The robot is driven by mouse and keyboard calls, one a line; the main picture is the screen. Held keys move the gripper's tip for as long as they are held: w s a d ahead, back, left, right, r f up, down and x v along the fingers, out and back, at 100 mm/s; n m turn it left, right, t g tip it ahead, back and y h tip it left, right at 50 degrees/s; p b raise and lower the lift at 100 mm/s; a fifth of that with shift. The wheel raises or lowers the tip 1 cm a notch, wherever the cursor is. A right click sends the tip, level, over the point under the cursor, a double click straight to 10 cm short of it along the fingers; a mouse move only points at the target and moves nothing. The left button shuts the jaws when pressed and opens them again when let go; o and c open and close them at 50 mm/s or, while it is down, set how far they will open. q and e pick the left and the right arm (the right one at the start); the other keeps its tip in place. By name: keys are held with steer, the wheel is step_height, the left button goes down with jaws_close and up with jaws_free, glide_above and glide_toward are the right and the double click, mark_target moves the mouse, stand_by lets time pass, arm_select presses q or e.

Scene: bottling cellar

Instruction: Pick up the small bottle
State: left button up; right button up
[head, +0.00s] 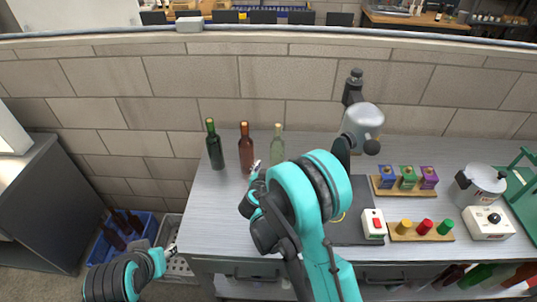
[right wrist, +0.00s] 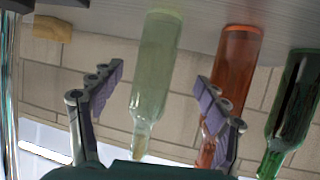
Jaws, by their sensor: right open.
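Three bottles stand upright in a row on the grey worktop: a dark green one (head: 214,147), a brown one (head: 246,150) and a pale green, see-through one (head: 277,147), which looks slightly the smallest. My right gripper (head: 257,167) is open in front of the brown and pale bottles. In the right wrist view, which is upside down, the pale bottle (right wrist: 152,70) appears between the open fingers (right wrist: 155,90), touching neither. The brown bottle (right wrist: 231,75) is partly behind one finger. My left gripper (head: 171,248) is low at the left, off the worktop; its jaws are too small to read.
The worktop (head: 205,220) is clear to the left of my right arm. To the right are a lamp-like device (head: 362,118), coloured blocks in a wooden holder (head: 407,192), a red-switch box (head: 374,224), coloured knobs on a board (head: 424,237) and a pot (head: 480,183). A block wall stands behind.

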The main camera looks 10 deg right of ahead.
mark_target(277, 160)
steer(key=x, duration=0.3)
steer(key=shift+s+d+b, duration=0.2)
steer(key=shift+b, duration=0.1)
steer(key=b+x, duration=0.1)
steer(key=x, duration=0.4)
steer(key=shift+s, duration=0.1)
steer(key=c, duration=0.4)
jaws_close()
